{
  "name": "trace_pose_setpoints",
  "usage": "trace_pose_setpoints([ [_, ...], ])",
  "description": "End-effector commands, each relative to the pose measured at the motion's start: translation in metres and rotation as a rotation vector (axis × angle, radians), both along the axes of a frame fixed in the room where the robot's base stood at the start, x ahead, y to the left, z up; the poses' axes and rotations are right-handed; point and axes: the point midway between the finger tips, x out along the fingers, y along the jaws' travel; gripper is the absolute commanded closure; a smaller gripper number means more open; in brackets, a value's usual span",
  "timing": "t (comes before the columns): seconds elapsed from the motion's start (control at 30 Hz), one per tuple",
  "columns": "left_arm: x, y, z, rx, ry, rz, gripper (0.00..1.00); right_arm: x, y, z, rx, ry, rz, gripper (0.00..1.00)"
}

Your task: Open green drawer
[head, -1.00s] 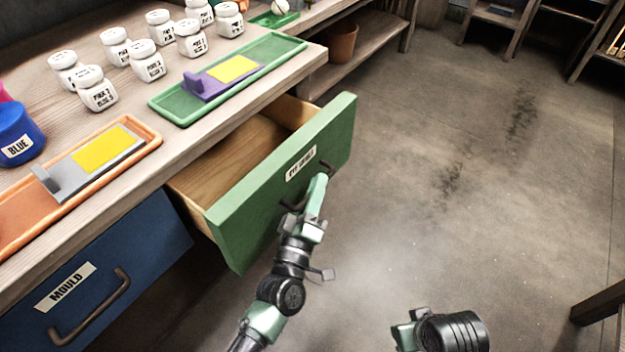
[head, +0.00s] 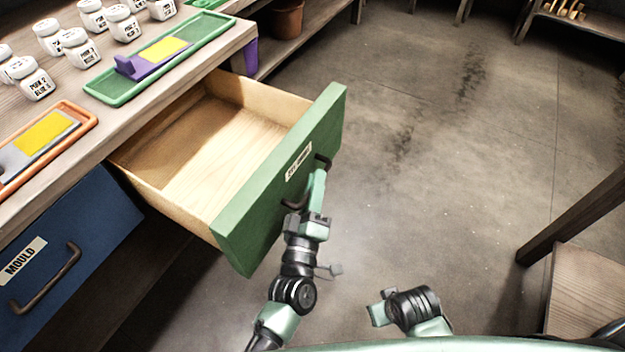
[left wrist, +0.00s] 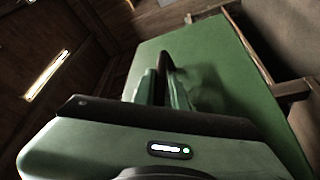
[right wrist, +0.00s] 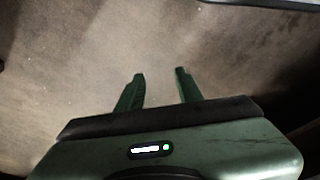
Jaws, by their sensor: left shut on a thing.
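The green drawer (head: 262,205) stands well out from the bench in the head view, and its bare wooden inside shows empty. Its dark handle (head: 324,162) is on the labelled green front. My left gripper (head: 314,190) is shut on this handle. In the left wrist view, the fingers (left wrist: 160,88) close around the dark handle against the green front (left wrist: 215,80). My right gripper (head: 378,308) hangs low, apart from the drawer. In the right wrist view its fingers (right wrist: 160,88) are spread and empty above the floor.
A blue drawer (head: 62,250) labelled MOULD is closed at the left. The bench top holds white jars (head: 78,46), a green tray (head: 110,96) and an orange tray (head: 86,122). A wooden stool or chair (head: 590,285) stands at right. The floor (head: 440,170) between is clear.

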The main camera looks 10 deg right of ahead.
Motion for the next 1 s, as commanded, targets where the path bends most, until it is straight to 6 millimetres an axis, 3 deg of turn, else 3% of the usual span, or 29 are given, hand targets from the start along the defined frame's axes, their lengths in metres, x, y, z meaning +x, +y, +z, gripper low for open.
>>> trace_pose_setpoints([
  [0.17, 0.0, 0.001, -0.002, 0.0, 0.003, 0.001, 1.0, 0.0, 0.0, 0.0, 0.0, 0.0, 0.0, 0.64],
  [0.2, 0.0, 0.001, -0.002, 0.0, 0.003, 0.001, 0.85, 0.0, 0.0, 0.0, 0.0, 0.0, 0.0, 0.64],
  [0.27, 0.0, 0.001, -0.002, 0.0, 0.003, 0.001, 0.68, 0.0, 0.0, 0.0, 0.0, 0.0, 0.0, 0.64],
  [0.3, 0.0, 0.001, -0.002, 0.0, 0.003, 0.001, 0.66, 0.0, 0.0, 0.0, 0.001, 0.0, 0.0, 0.64],
  [0.67, -0.005, 0.002, -0.002, 0.0, 0.002, 0.001, 0.66, 0.0, 0.0, 0.001, 0.001, -0.001, 0.0, 0.64],
  [1.0, -0.056, 0.018, -0.014, 0.001, 0.003, 0.0, 0.66, -0.004, -0.001, -0.012, -0.001, 0.009, 0.0, 0.64],
])
